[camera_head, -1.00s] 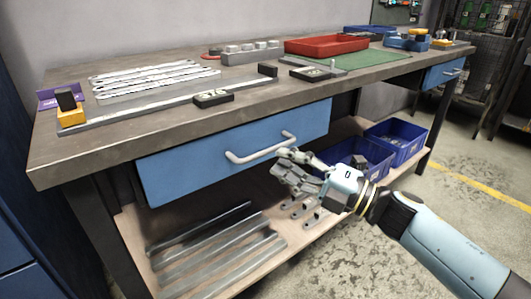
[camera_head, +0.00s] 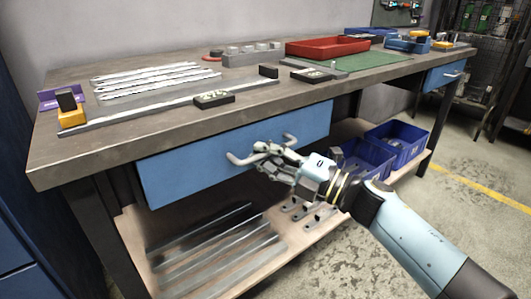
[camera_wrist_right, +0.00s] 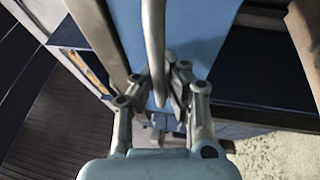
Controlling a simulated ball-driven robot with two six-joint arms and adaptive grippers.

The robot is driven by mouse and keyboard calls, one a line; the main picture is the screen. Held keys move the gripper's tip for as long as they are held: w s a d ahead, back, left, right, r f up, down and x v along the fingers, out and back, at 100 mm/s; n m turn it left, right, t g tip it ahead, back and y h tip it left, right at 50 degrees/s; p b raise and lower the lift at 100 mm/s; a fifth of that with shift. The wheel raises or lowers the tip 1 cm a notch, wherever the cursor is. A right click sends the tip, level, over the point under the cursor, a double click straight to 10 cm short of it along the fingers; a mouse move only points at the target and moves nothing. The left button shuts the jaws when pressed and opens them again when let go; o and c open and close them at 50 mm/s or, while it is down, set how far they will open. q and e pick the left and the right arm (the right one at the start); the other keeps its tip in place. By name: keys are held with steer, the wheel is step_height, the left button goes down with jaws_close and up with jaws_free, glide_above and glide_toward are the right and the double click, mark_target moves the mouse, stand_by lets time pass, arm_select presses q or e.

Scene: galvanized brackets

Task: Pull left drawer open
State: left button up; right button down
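The left drawer (camera_head: 190,172) is a blue front under the workbench top. It looks closed. Its pale bar handle (camera_head: 240,159) runs across the front and is partly hidden by my right gripper (camera_head: 262,155). In the right wrist view the handle (camera_wrist_right: 154,45) runs down between the two fingers of my right gripper (camera_wrist_right: 160,85), with the blue drawer front (camera_wrist_right: 195,35) behind it. The fingers stand apart on either side of the handle, and a gap shows beside the right-hand finger. My left gripper is not in view.
The workbench top (camera_head: 60,150) holds metal strips (camera_head: 155,80), a red tray (camera_head: 327,46) and a green mat (camera_head: 365,60). The lower shelf (camera_head: 135,235) carries metal bars and blue bins (camera_head: 400,145). Open floor (camera_head: 470,210) lies to the right.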

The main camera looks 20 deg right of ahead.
steer(key=shift+s, duration=0.1)
arm_select(q)
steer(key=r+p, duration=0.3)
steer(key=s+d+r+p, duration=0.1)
steer(key=p, duration=0.1)
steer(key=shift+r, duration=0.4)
arm_select(e)
steer(key=s+d, duration=0.4)
steer(key=s, duration=0.7)
steer(key=s+d, duration=0.4)
steer(key=s, duration=0.8)
steer(key=shift+s+d, duration=0.25)
steer(key=shift+d, duration=0.05)
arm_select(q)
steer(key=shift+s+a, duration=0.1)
arm_select(e)
steer(key=shift+r, duration=0.1)
steer(key=c, duration=1.7)
jaws_free()
steer(key=shift+o, duration=0.3)
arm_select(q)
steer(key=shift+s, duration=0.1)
